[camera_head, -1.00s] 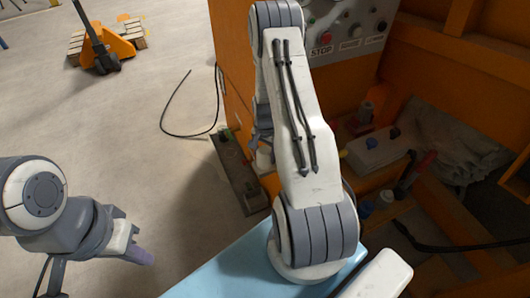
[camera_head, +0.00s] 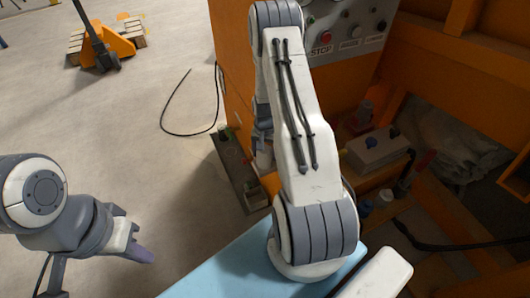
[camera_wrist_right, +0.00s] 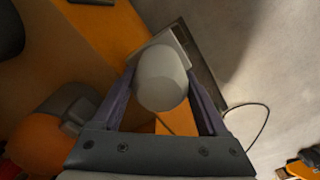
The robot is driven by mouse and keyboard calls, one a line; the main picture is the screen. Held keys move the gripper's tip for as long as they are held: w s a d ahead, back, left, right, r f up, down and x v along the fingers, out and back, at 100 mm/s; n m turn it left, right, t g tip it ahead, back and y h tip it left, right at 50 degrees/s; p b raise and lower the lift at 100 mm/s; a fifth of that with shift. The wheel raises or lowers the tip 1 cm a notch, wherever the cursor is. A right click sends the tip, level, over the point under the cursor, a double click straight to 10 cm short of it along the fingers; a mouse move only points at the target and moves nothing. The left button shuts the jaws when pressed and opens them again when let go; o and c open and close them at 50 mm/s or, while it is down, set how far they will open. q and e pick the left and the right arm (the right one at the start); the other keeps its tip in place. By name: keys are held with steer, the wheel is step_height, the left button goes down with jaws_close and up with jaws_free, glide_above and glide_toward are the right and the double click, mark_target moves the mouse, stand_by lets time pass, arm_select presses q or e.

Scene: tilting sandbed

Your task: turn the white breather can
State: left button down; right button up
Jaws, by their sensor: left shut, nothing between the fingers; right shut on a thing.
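The white breather can (camera_wrist_right: 162,78) is a pale rounded cylinder in the right wrist view. My right gripper (camera_wrist_right: 164,92) is shut on it, with one purple-grey finger on each side. In the head view the can (camera_head: 263,159) shows only as a small pale patch beside my right arm, low on the orange machine. My right forearm hides most of that gripper there. My left gripper (camera_head: 142,254) is shut and empty at the lower left, over the floor and far from the can.
The orange machine (camera_head: 235,80) has a grey control panel (camera_head: 345,30) with a STOP label. A grey box with a blue knob (camera_head: 378,150) sits right of my arm. A black cable (camera_head: 188,133) lies on the floor. A pallet truck (camera_head: 105,45) stands at the back left.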

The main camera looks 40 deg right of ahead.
steer(key=o, duration=1.3)
steer(key=shift+r, duration=0.1)
steer(key=shift+c, duration=0.2)
